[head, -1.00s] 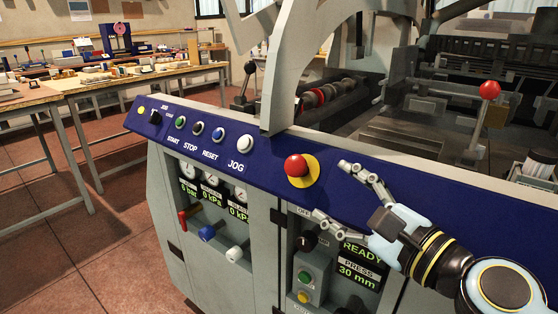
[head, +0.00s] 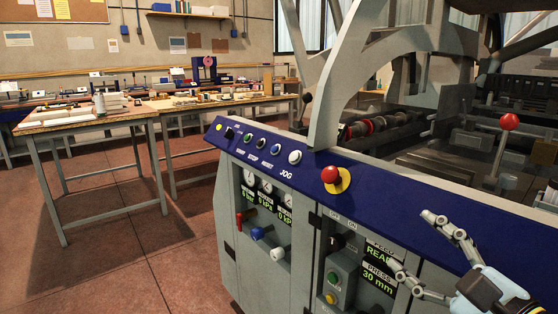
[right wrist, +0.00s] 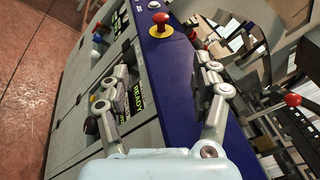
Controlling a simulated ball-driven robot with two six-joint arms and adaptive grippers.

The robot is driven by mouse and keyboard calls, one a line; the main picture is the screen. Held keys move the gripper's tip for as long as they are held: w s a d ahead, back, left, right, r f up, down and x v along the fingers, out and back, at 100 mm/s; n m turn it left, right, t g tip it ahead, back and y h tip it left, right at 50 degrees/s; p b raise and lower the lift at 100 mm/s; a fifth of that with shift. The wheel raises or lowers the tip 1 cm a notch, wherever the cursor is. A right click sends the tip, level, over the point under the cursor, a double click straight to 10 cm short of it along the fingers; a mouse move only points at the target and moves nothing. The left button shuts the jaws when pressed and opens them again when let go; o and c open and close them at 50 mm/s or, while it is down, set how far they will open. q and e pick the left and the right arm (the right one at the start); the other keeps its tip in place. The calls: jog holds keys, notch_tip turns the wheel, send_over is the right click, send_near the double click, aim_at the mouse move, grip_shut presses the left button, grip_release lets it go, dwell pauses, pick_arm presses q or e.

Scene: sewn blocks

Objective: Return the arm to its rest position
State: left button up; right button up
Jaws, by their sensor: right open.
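My right gripper (head: 412,240) is at the lower right of the head view, in front of the machine's blue control panel (head: 385,185). Its two jointed fingers are spread wide with nothing between them. In the right wrist view the open fingers (right wrist: 162,90) point toward the panel, with the red emergency button (right wrist: 160,19) on its yellow base beyond them. The same red button (head: 330,175) shows to the left of the gripper in the head view, clear of the fingers. My left gripper is not in view.
The grey machine (head: 262,230) carries JOG (head: 295,157) and other buttons, gauges, coloured valve handles and a READY display. A red-knobbed lever (head: 509,122) stands at right. Workbenches (head: 95,124) with several items stand at left. The tiled floor (head: 120,265) between is clear.

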jog(key=s+d+f+m+g+h+b, duration=0.1)
jog(key=d+f+m+g+h, duration=0.2)
jog(key=f+m, duration=1.25)
jog(key=s+d+f+m+g+h, duration=0.1)
jog(key=s+d+f+m, duration=0.15)
jog(key=f, duration=0.55)
jog(key=s+d+f+m+g+b, duration=0.1)
jog(key=s+f+m, duration=0.1)
jog(key=s+f, duration=0.35)
jog(key=s+d+f+m+g+h, duration=0.1)
jog(key=f+m+g, duration=0.15)
jog(key=f, duration=0.75)
pick_arm(q)
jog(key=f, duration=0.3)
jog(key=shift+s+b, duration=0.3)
jog(key=shift+b, duration=0.1)
pick_arm(e)
jog(key=s+d+f+m+g, duration=0.1)
jog(key=s+f+m+g, duration=0.2)
jog(key=s+m, duration=0.6)
jog(key=s+d+f+m+g+h, duration=0.1)
jog(key=s+f+m+g, duration=0.2)
jog(key=s+f+m, duration=0.5)
jog(key=s+d+f+m+g, duration=0.1)
jog(key=s+f+m+g, duration=0.2)
jog(key=s, duration=1.1)
notch_tip(320, 180, down, 4)
jog(key=m, duration=0.6)
jog(key=shift+r+m, duration=0.25)
jog(key=shift+m, duration=0.1)
